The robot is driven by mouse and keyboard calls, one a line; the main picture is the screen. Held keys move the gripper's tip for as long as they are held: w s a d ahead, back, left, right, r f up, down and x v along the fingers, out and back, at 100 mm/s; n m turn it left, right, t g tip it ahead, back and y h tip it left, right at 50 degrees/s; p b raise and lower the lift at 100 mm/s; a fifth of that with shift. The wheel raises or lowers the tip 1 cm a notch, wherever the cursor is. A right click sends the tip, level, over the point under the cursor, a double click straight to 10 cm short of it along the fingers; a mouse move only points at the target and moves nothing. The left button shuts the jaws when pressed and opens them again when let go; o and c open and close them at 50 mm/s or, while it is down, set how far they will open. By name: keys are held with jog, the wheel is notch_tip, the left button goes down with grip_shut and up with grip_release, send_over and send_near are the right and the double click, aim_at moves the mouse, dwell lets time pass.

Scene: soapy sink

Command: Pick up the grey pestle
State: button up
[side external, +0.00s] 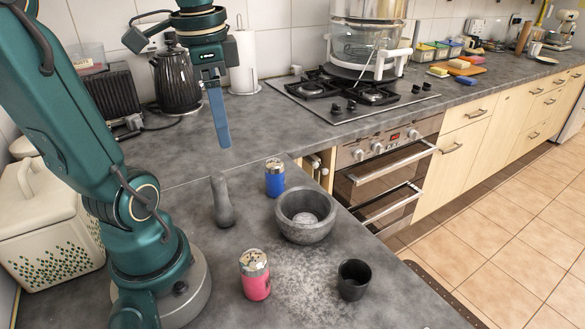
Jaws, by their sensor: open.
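The grey pestle (223,203) is on the grey counter, close to my arm's base and left of the stone mortar (293,230). Its thicker rounded end is toward the camera; I cannot tell whether it lies flat or stands. My gripper (224,144) hangs above the counter with its blue fingers pointing down, higher than the pestle and apart from it. The fingers overlap in this view and look like one. The gripper is open and nothing shows between the fingers. The mortar holds some pale stuff at its bottom.
A pink shaker (255,277) and a black cup (353,280) stand toward the front. A black kettle (177,82), toaster (100,95) and paper roll (243,62) are behind. A gas hob (345,95) is further back.

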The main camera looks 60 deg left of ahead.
jog(key=s+a+g, duration=0.1)
jog(key=a, duration=0.2)
send_near(219, 189)
jog(key=shift+m+h, duration=0.4)
jog(key=f, duration=0.1)
jog(key=a+f, duration=0.1)
jog(key=f, duration=0.1)
jog(key=a+f, duration=0.1)
jog(key=f, duration=0.1)
jog(key=shift+w+f, duration=0.1)
jog(key=shift+f, duration=2.95)
grip_shut()
